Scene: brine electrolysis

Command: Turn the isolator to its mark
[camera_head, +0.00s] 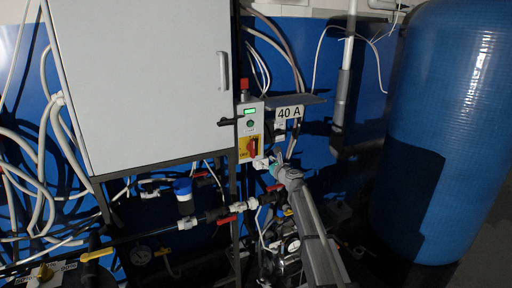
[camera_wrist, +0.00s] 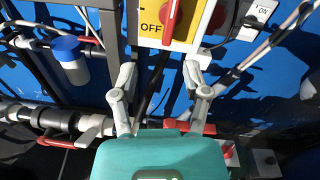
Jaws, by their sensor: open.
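The isolator is a red rotary handle (camera_head: 252,147) on a yellow plate, low on a grey control box. In the wrist view the red handle (camera_wrist: 172,20) stands roughly upright at the top edge, its upper part cut off. The yellow plate (camera_wrist: 198,38) carries the word OFF left of the handle. My gripper (camera_wrist: 160,75) is open and empty, its two fingers spread below the plate and apart from the handle. In the head view my gripper (camera_head: 264,163) is just below and right of the isolator. The mark is not clearly visible.
Pipes, red-handled valves and a blue-capped container (camera_head: 183,188) lie below. A large blue tank (camera_head: 445,110) stands at right.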

